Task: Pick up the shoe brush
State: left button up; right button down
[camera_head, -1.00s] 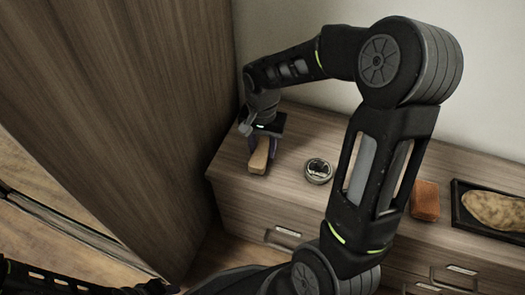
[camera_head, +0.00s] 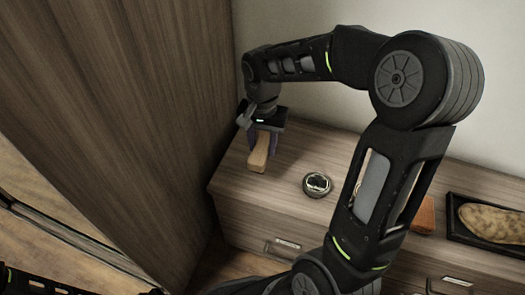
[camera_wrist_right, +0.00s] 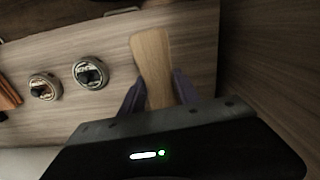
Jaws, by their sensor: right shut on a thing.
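The shoe brush (camera_head: 259,158) has a pale wooden body and is at the left end of the wooden cabinet top. My right gripper (camera_head: 263,143) is shut on it from above, and the brush appears held a little above the surface. In the right wrist view the brush (camera_wrist_right: 152,62) sticks out between the two dark fingers of my right gripper (camera_wrist_right: 158,92). Its bristles cannot be made out. Part of my left arm shows at the bottom left edge of the head view, but its gripper fingers do not.
A round tin (camera_head: 317,184) stands right of the brush; the right wrist view also shows a second tin (camera_wrist_right: 43,87). An orange block (camera_head: 424,215) is partly behind my arm. A black tray (camera_head: 453,226) holds a tan shoe-like thing. A tall wooden panel (camera_head: 120,120) stands close on the left.

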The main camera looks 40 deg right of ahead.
notch_tip(320, 180, up, 2)
jog(key=shift+r, duration=0.2)
dwell(0.4)
